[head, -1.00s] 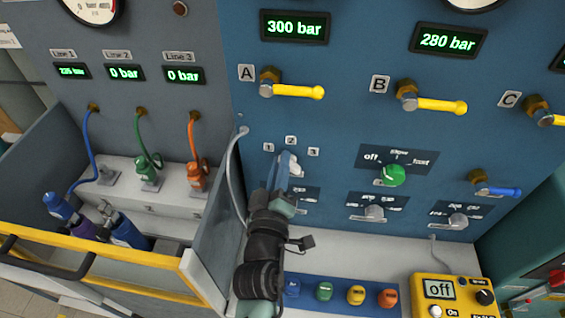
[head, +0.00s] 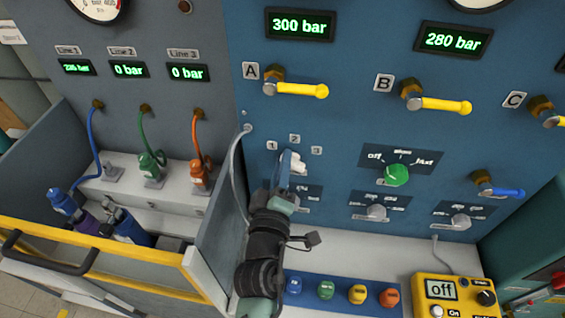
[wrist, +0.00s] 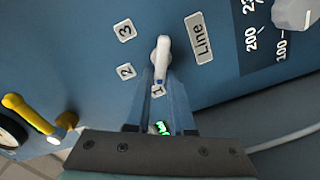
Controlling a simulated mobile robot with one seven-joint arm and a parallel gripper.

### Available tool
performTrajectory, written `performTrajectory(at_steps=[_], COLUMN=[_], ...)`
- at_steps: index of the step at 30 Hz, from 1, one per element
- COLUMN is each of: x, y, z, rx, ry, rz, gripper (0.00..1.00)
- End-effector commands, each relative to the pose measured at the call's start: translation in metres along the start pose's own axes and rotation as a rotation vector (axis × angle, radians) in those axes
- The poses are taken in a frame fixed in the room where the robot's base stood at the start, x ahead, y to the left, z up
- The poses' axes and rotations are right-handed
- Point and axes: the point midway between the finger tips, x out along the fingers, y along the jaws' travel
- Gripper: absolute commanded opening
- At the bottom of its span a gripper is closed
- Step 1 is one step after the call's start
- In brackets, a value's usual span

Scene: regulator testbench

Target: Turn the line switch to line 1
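The line switch is a white knob (wrist: 162,58) on the blue panel, beside the "Line" label (wrist: 201,38). In the wrist view its blue-marked tip points at label 1 (wrist: 157,90), away from labels 2 (wrist: 125,71) and 3 (wrist: 125,30). In the head view the knob (head: 298,163) shows just right of my fingertips. My gripper (wrist: 161,78) is at the switch, its two fingers apart on either side of the knob's tip. Whether they press on it is unclear. My gripper (head: 286,172) covers part of the switch in the head view.
A green off/slow/fast knob (head: 397,175) and grey knobs (head: 376,212) are right of the switch. Yellow valve handles (head: 301,90) stick out above. A grey partition (head: 222,215) stands close on the left. Coloured buttons (head: 326,290) and a yellow box (head: 452,294) lie below.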

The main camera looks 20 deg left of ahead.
Motion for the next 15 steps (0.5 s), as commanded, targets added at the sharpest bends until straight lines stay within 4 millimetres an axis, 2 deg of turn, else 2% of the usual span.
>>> performTrajectory(at_steps=[1, 3, 4, 15], x=[-0.0001, -0.0001, -0.0001, -0.0051], y=[-0.0005, -0.0004, -0.0003, -0.0004], z=[0.0, 0.0, 0.0, 0.0001], rx=[0.0, 0.001, 0.001, 0.003], ry=[0.0, 0.0, 0.0, 0.0], rz=[-0.001, -0.001, -0.001, 0.0], gripper=[0.32, 0.45, 0.46, 0.46])
